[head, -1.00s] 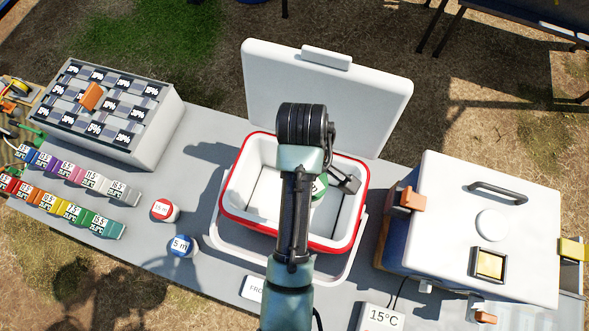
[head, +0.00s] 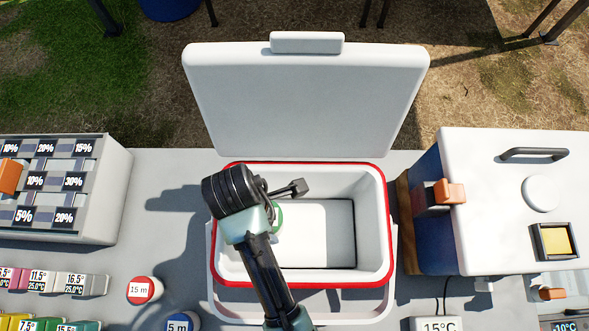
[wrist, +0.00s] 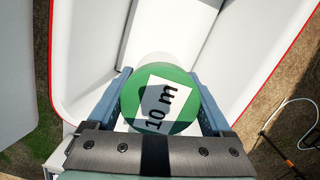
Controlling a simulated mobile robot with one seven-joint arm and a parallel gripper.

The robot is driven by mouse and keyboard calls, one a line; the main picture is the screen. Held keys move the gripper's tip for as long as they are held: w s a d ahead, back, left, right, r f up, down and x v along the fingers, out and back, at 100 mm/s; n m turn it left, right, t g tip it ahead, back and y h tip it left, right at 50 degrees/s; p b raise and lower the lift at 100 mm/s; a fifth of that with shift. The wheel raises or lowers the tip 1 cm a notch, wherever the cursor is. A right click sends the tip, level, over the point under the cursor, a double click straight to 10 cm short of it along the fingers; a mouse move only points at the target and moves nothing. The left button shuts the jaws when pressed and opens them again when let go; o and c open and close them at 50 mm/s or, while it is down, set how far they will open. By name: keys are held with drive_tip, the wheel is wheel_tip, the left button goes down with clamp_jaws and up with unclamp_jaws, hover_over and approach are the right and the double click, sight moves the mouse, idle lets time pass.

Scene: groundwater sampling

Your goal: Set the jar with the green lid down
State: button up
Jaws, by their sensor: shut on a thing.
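The jar with the green lid (wrist: 184,122) is between the two fingers of my gripper (wrist: 160,105) in the wrist view. Its lid carries a white label reading "10 m". My gripper is shut on this jar. In the head view my arm hides most of the jar, and only a green sliver (head: 278,218) shows beside the wrist, over the left part of the open cooler (head: 388,225). The cooler is white with a red rim. I cannot tell whether the jar's base touches the cooler floor.
The cooler's raised lid (head: 305,100) stands behind it. A red-lidded "15 m" jar (head: 144,290) and a blue-lidded "5 m" jar (head: 181,322) stand left of the cooler. A closed white-topped box (head: 500,210) is at right. The right part of the cooler floor looks empty.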

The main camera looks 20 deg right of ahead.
drive_tip(key=shift+w+a+f+b, duration=0.15)
drive_tip(key=shift+w+f+b, duration=0.2)
drive_tip(key=shift+f, duration=0.45)
drive_tip(key=shift+s+f, duration=0.1)
drive_tip(key=shift+s, duration=0.1)
wheel_tip(320, 180, down, 10)
drive_tip(key=shift+r, duration=0.2)
drive_tip(key=shift+f, duration=0.15)
drive_tip(key=o, duration=1.5)
drive_tip(key=r, duration=0.4)
drive_tip(key=a+r, duration=0.1)
drive_tip(key=r, duration=0.7)
drive_tip(key=shift+w+a+r, duration=0.1)
drive_tip(key=shift+a, duration=0.05)
drive_tip(key=shift+p, duration=0.35)
